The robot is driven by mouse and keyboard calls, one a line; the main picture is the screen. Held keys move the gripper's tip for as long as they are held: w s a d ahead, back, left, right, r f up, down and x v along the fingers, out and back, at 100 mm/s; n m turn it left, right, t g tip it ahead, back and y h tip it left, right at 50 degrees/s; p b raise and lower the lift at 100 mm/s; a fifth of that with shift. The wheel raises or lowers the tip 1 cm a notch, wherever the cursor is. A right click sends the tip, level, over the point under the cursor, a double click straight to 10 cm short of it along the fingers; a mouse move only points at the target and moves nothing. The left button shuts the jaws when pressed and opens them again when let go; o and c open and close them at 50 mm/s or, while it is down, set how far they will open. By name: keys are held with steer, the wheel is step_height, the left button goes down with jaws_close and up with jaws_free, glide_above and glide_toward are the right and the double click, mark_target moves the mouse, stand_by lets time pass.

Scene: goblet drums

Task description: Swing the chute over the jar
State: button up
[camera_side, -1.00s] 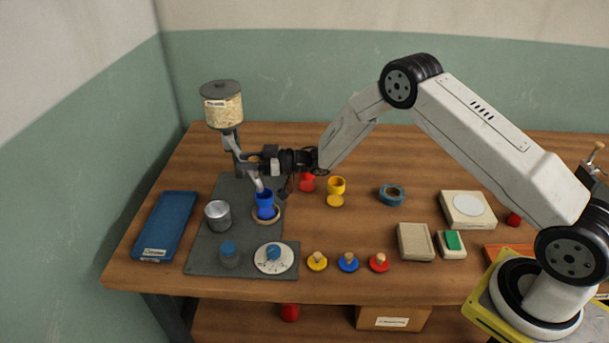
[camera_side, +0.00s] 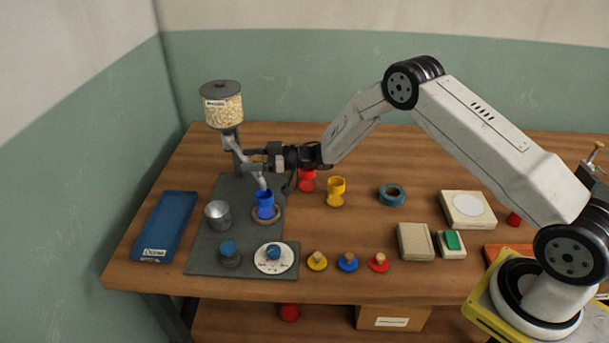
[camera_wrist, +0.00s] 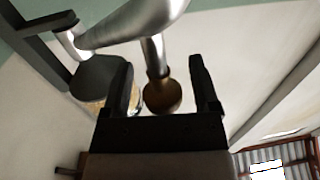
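A silver chute (camera_side: 247,165) slopes down from the hopper (camera_side: 223,108), which holds pale grains. Its lower end is above or very near the blue goblet (camera_side: 265,205), which stands in a tan ring. A grey metal jar (camera_side: 217,214) stands to the left on the dark mat. My gripper (camera_side: 262,161) is beside the chute. In the wrist view, my gripper's fingers (camera_wrist: 164,90) stand apart on both sides of a round wooden knob (camera_wrist: 162,96) on a silver stem, with gaps visible. The fingertips are small and partly merged with the chute in the side view.
A dark mat (camera_side: 205,248) carries a blue-knobbed grey piece (camera_side: 229,253) and a speckled white disc (camera_side: 273,262). A blue case (camera_side: 165,226) lies left. Red (camera_side: 307,181) and yellow (camera_side: 336,190) goblets stand right of the chute. Several knobbed discs line the front.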

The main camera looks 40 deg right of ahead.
steer(key=v, duration=0.7)
steer(key=shift+s+d, duration=0.25)
steer(key=shift+d, duration=0.1)
steer(key=shift+r, duration=0.1)
stand_by(0.3)
steer(key=s+d+r+m+g+h, duration=0.1)
steer(key=s+d+r+m+h, duration=0.5)
steer(key=h, duration=0.6)
steer(key=s+a+f+m+g+h, duration=0.1)
steer(key=s+g, duration=0.3)
steer(key=s, duration=0.7)
steer(key=s+a+f+m+g+h, duration=0.1)
steer(key=s+a+m+g, duration=0.2)
steer(key=s, duration=0.9)
steer(key=shift+s+g, duration=0.3)
steer(key=shift+g, duration=0.1)
